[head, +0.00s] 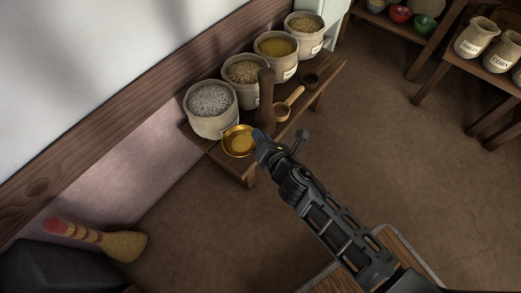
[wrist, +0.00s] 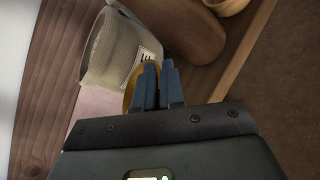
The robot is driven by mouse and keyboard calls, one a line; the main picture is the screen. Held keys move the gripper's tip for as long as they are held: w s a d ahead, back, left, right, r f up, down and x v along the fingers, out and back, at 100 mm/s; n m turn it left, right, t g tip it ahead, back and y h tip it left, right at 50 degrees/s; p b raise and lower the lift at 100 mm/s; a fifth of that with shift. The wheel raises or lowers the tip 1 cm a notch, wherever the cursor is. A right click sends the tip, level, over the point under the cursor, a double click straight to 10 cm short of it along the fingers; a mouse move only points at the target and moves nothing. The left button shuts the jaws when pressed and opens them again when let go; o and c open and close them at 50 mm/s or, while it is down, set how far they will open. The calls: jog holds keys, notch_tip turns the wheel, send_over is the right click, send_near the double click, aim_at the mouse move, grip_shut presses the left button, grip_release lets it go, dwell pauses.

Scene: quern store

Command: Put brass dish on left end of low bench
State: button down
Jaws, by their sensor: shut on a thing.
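The brass dish (head: 238,142) is round and golden. In the head view it is at the near left end of the low bench (head: 213,150), in front of a sack of pale grains. My gripper (head: 259,138) is at the dish's right side, shut on its rim. In the wrist view the blue fingers (wrist: 158,88) are close together, and a strip of the dish (wrist: 128,90) shows to their left; the rest is hidden. I cannot tell whether the dish touches the bench top.
Several grain sacks (head: 211,122) line the back of the bench. A dark wooden pestle-like thing (head: 266,98) and a wooden scoop (head: 289,104) are just right of the dish. A broom (head: 120,244) lies at lower left.

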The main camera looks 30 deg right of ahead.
jog(key=shift+f+b, duration=1.95)
jog(key=shift+f, duration=0.6)
jog(key=shift+r, duration=0.1)
jog(key=c, duration=1.5)
grip_release()
jog(key=p+v, duration=0.2)
jog(key=v, duration=1)
